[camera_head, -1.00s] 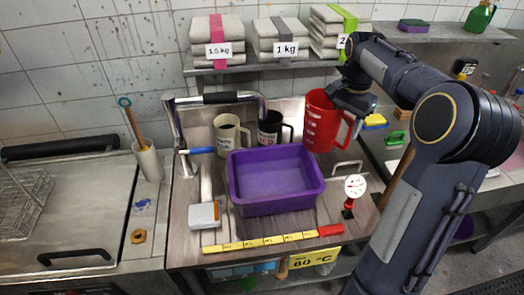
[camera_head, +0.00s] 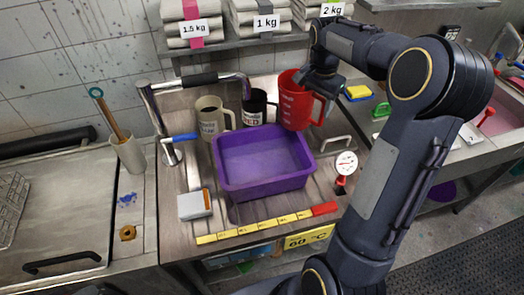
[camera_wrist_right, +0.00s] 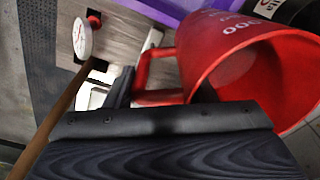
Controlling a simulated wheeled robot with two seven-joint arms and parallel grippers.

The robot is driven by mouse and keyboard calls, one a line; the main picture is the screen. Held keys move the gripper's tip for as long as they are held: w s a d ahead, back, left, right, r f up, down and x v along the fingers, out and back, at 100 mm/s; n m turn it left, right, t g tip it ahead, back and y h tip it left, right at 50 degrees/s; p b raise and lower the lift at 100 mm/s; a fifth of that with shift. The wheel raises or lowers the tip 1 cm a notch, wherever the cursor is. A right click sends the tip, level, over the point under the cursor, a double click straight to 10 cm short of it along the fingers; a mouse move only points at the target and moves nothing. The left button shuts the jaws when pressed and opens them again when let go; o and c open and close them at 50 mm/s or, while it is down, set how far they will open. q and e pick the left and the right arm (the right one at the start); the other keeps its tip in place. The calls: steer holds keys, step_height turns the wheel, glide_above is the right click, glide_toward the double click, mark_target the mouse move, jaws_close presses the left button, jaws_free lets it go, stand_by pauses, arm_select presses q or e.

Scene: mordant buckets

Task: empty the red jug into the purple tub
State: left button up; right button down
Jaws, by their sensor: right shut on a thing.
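The red jug (camera_head: 294,103) has white markings and a handle on its right side. It stands nearly upright at the back right corner of the purple tub (camera_head: 228,185). My right gripper (camera_head: 318,84) is shut on the jug from the right, near the handle. In the right wrist view the jug (camera_wrist_right: 212,45) shows its open mouth and red inner wall; whether it holds liquid I cannot tell. The tub's floor looks bare and purple. A strip of the tub (camera_wrist_right: 165,12) shows at the top there. My left gripper is out of view.
A beige mug (camera_head: 210,118) and a black mug (camera_head: 254,108) stand behind the tub, close to the jug. A dial gauge (camera_head: 346,164) stands to the right. A yellow strip (camera_head: 265,226) lies in front. A shelf with weighted bundles (camera_head: 240,42) hangs above.

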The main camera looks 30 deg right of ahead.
steer(key=shift+s+a+r+h, duration=0.15)
steer(key=shift+a+r+h, duration=0.1)
steer(key=shift+h, duration=0.15)
steer(key=a+h+b, duration=0.1)
steer(key=h+b, duration=0.1)
steer(key=b, duration=0.1)
steer(key=a+t+h+b, duration=0.1)
steer(key=h+b, duration=0.1)
steer(key=b, duration=0.1)
steer(key=s+a+t+h+b, duration=0.1)
steer(key=a+h+b, duration=0.1)
steer(key=b, duration=0.1)
steer(key=shift+f+b, duration=0.3)
steer(key=shift+a+f, duration=0.1)
steer(key=shift+a, duration=0.1)
